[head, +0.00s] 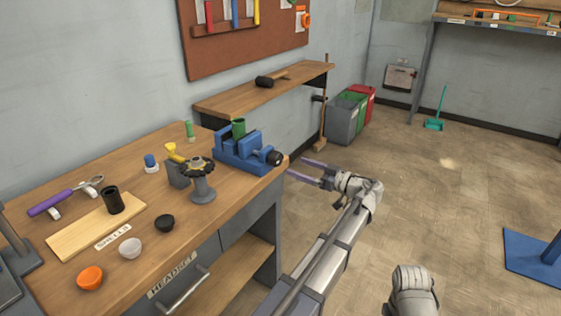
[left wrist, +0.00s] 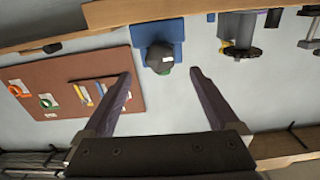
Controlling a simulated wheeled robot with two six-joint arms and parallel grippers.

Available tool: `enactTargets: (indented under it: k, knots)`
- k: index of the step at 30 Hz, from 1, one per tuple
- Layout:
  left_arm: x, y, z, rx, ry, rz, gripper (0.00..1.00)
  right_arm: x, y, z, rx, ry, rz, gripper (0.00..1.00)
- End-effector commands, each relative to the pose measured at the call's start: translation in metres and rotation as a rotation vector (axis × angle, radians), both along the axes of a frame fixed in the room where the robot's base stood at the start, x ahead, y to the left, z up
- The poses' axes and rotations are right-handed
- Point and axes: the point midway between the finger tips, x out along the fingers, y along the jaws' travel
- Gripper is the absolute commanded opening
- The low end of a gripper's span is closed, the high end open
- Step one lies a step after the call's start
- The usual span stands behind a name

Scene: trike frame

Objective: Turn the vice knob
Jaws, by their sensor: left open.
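The blue vice (head: 240,152) is on the workbench's right end, with a green cylinder (head: 238,128) upright in its jaws. Its dark round vice knob (head: 274,158) faces out past the bench end. My left gripper (head: 297,167) is open and empty, its two purple fingers pointing at the knob from the right, apart from it. In the left wrist view, the picture is upside down; the knob (left wrist: 159,58) shows in front of the blue vice (left wrist: 172,29), beyond and between the open fingertips (left wrist: 160,75). My right gripper is not in view.
The workbench (head: 130,205) also holds a grey stand with a black wheel (head: 201,180), small cups, a wooden board and a purple-handled tool. A wall shelf (head: 225,102) with a mallet is behind the vice. The floor right of the bench is clear around my left gripper.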

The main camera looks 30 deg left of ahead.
Motion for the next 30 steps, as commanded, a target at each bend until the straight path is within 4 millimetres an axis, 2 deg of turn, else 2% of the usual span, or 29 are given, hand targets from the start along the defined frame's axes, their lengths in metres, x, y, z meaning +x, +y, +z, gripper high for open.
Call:
enactTargets:
  k: [8, 21, 25, 30]
  knots:
    - [0.0, 0.004, 0.0, -0.003, -0.042, 0.001, 0.94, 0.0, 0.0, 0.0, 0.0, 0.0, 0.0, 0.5]
    - [0.005, 0.064, 0.0, -0.003, -0.04, 0.001, 0.94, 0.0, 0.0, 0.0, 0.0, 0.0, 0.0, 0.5]
    - [0.006, 0.074, 0.0, -0.003, -0.039, 0.001, 0.94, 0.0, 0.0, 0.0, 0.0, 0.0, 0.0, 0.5]
    - [0.006, 0.078, 0.0, -0.003, -0.039, 0.0, 0.94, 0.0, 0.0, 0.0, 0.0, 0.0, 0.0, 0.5]
